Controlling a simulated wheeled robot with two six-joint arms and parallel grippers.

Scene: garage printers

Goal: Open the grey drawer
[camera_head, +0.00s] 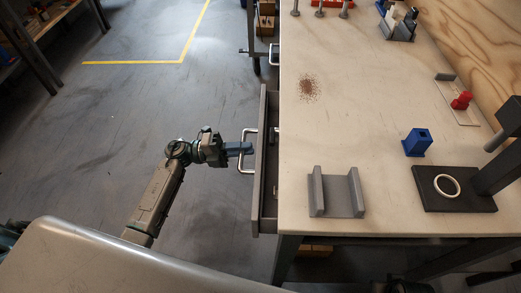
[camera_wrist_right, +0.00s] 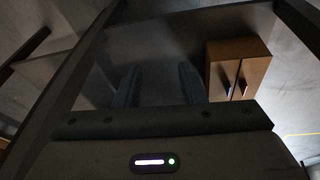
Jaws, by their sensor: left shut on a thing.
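The grey drawer (camera_head: 259,195) juts out from the left side of the workbench, partly open, with a narrow strip of its inside showing. Its light metal bar handle (camera_head: 243,168) is on the drawer front. My left gripper (camera_head: 247,149) reaches in from the left and is shut on the handle. My right gripper (camera_wrist_right: 160,75) shows in the right wrist view with its two fingers apart and nothing between them. It appears to be low, near the bench frame.
The workbench top (camera_head: 350,120) holds a grey bracket (camera_head: 338,196), a blue block (camera_head: 417,142), a red part (camera_head: 461,100) and a black plate with a white ring (camera_head: 447,185). A brown box (camera_wrist_right: 238,68) is near the right gripper. The floor left of the drawer is clear.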

